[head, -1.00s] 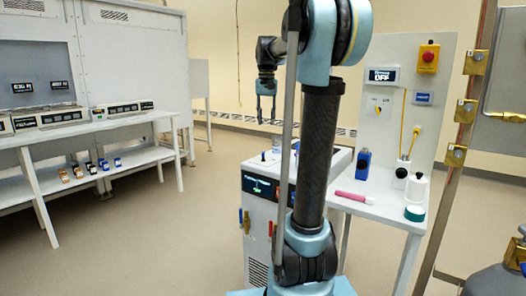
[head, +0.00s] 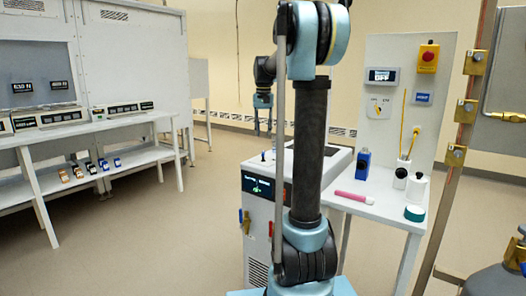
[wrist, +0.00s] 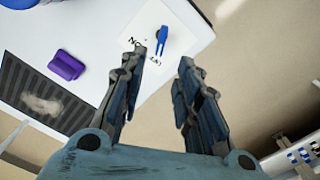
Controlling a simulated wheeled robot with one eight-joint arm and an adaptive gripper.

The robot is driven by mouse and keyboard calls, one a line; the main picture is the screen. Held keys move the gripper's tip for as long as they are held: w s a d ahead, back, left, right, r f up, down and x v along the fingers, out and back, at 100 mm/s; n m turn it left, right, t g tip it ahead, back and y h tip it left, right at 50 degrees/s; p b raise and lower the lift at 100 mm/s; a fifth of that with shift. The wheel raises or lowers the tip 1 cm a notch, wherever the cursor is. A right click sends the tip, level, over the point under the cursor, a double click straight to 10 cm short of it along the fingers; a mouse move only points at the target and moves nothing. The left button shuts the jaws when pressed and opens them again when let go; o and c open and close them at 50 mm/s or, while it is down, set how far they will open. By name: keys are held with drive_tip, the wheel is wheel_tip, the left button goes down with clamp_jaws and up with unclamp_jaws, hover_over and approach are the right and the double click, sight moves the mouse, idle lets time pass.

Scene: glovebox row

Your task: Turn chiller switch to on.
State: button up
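The chiller (head: 257,222) is a white cabinet with a dark front display, partly hidden behind my arm in the head view. The chiller switch (wrist: 162,40) is a small blue lever on a white plate on the cabinet top, beside black lettering that appears upside down and includes "ON". It also shows as a tiny blue spot (head: 263,155) in the head view. My gripper (wrist: 163,58) is open and empty, its fingers on either side of the view of the lever. In the head view my gripper (head: 263,131) hangs above the cabinet top, apart from the switch.
A purple block (wrist: 67,65) and a dark grille (wrist: 45,100) are on the cabinet top. A white side table (head: 375,205) holds a blue bottle (head: 362,165), a pink tube (head: 354,197) and white containers. A panel with a red button (head: 428,57) stands behind.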

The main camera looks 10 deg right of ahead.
sight(263, 154)
wheel_tip(263, 154, down, 9)
idle(0.4)
clamp_jaws()
